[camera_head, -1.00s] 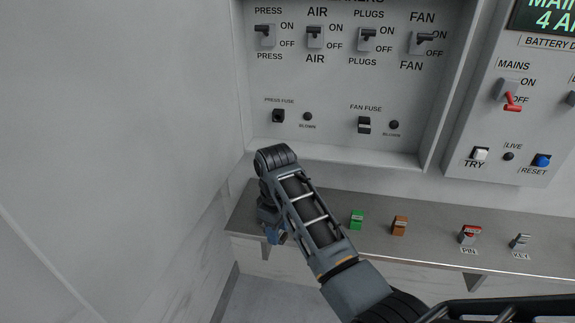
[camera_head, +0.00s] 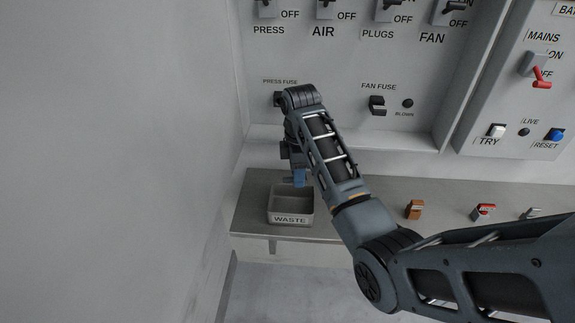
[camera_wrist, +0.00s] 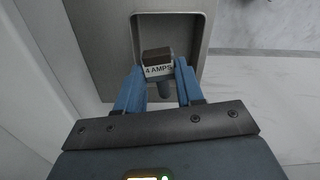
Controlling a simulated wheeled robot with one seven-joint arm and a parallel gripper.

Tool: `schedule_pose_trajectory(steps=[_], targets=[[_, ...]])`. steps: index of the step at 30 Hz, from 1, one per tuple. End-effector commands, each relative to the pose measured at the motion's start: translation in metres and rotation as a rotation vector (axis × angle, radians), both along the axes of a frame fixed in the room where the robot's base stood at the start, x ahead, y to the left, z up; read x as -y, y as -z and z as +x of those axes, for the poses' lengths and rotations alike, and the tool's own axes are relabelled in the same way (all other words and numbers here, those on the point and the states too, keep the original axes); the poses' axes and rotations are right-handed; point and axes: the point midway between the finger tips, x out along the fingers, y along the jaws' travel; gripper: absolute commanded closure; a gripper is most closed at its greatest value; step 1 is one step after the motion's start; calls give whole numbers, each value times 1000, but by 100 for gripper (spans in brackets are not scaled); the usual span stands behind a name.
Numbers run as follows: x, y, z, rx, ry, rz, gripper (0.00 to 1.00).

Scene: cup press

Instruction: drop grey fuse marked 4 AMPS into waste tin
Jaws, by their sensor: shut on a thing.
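My gripper (camera_head: 300,178) hangs over the waste tin (camera_head: 290,213), a grey open box labelled WASTE on the left end of the shelf. In the wrist view my gripper (camera_wrist: 158,70) is shut on a small dark fuse (camera_wrist: 157,54) whose white label reads 4 AMPS. The fuse is between the blue fingertips, with the tin's open inside (camera_wrist: 190,30) behind and below it. It appears above the tin, not resting in it; the exact height is hard to tell. The head view hides the fuse behind the gripper.
The breaker panel (camera_head: 340,60) rises behind my arm. A plain wall (camera_head: 120,150) is close on the left.

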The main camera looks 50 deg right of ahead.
Motion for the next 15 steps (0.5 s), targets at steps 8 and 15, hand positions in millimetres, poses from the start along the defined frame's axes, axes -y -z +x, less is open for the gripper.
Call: schedule_pose_trajectory(steps=[8,15], targets=[[0,27,-1,-4,0,2,96],[0,50,0,-2,0,1,96]])
